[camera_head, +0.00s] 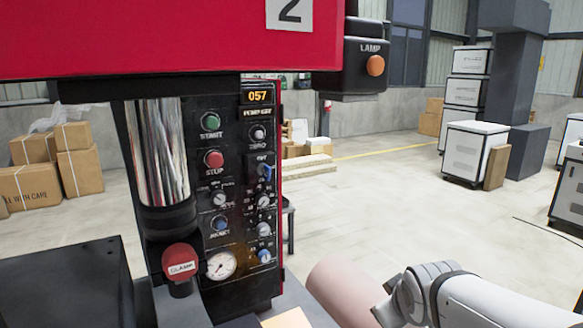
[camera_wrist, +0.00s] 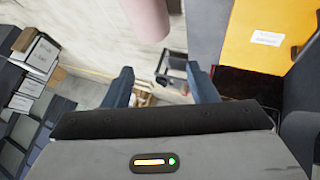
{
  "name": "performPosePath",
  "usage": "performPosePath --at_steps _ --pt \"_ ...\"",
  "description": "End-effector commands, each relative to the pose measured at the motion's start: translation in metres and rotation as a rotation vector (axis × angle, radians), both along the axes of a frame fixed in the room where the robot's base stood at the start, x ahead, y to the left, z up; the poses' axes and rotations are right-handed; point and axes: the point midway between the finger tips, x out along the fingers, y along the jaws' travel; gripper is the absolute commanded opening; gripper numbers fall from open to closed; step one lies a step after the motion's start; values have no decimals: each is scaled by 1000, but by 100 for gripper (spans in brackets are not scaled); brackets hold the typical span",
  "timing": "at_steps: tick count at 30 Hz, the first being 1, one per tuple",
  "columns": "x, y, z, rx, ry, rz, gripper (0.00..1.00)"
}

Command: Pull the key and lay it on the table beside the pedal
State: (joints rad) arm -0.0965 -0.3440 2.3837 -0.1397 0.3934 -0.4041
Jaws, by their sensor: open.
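The black control panel (camera_head: 238,190) of a red machine stands in the middle of the head view. A small blue piece (camera_head: 265,171) sticks out at its upper right, below a small label; it may be the key, but it is too small to be sure. My gripper (camera_wrist: 159,85) shows in the wrist view with its two dark fingers wide apart and nothing between them. The panel is not clearly seen in the wrist view. I cannot make out the pedal or the table in either view.
A red CLAMP knob (camera_head: 180,262) and a gauge (camera_head: 221,265) sit low on the machine. An orange surface (camera_wrist: 262,40) lies right of my gripper. Open floor (camera_head: 390,200) spreads right.

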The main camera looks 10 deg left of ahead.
Motion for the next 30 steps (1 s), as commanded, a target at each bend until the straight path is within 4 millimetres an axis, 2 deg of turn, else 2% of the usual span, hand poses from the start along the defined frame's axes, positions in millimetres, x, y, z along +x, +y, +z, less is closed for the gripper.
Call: performPosePath --at_steps 1,3,7,9,13,18,23,30 --pt "20 14 16 -45 -75 91 53" --pt "45 33 36 -113 -189 215 53" --pt "84 74 76 -242 -407 418 53" --pt "98 106 97 -295 -531 553 53" --pt "114 152 133 -408 -749 724 53" --pt "118 199 166 -508 -968 868 53" --pt "116 218 178 -551 -1065 923 53" --pt "115 221 180 -558 -1082 932 53"
